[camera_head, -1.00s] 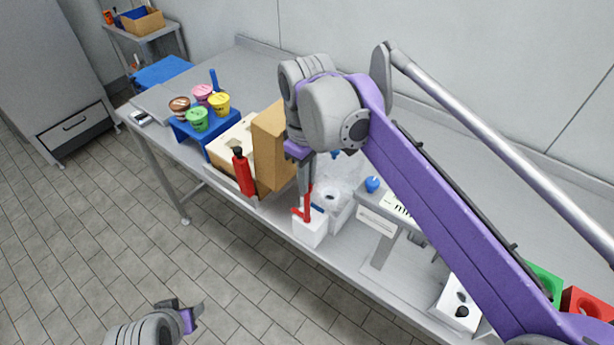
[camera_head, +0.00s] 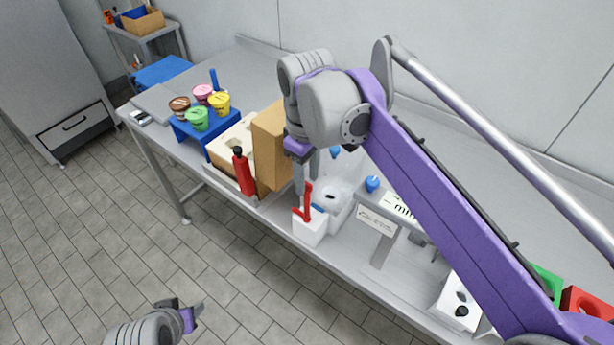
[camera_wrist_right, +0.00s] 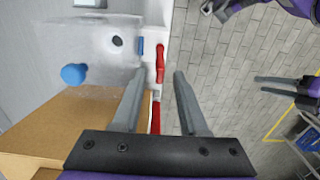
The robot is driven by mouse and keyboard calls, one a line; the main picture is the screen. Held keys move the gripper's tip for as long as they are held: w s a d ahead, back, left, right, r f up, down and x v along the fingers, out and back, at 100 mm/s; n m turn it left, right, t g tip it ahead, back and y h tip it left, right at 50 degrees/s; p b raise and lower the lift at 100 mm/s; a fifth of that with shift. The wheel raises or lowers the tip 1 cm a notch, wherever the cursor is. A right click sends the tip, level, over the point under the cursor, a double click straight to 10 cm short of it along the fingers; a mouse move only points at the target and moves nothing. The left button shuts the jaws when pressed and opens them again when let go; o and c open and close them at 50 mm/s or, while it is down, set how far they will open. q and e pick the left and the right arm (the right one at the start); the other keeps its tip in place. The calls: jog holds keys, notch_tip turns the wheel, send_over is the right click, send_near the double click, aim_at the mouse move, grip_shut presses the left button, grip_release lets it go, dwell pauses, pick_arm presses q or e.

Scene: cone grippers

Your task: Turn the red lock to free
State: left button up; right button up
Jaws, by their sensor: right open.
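The red lock is a red lever (camera_head: 307,203) on a white box (camera_head: 311,230) at the table's front edge. Its upright part rises from the box, with a short red piece at its left. In the right wrist view the red lever (camera_wrist_right: 160,64) appears between the fingertips, with a gap on each side. My right gripper (camera_head: 304,186) is open and empty, pointing down just above and behind the lever. In its wrist view both fingers (camera_wrist_right: 159,74) are spread. My left gripper (camera_head: 184,306) is open and empty over the floor, away from the table.
A brown block (camera_head: 272,147) and a red bottle (camera_head: 243,172) stand close left of the lock. A clear case (camera_head: 338,192) is behind it; a grey stand (camera_head: 380,245) is to the right. Ice-cream cups on a blue rack (camera_head: 205,135) are farther left. Open floor lies in front.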

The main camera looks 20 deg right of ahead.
notch_tip(320, 180, up, 10)
jog(key=shift+p, duration=0.45)
dwell(0.3)
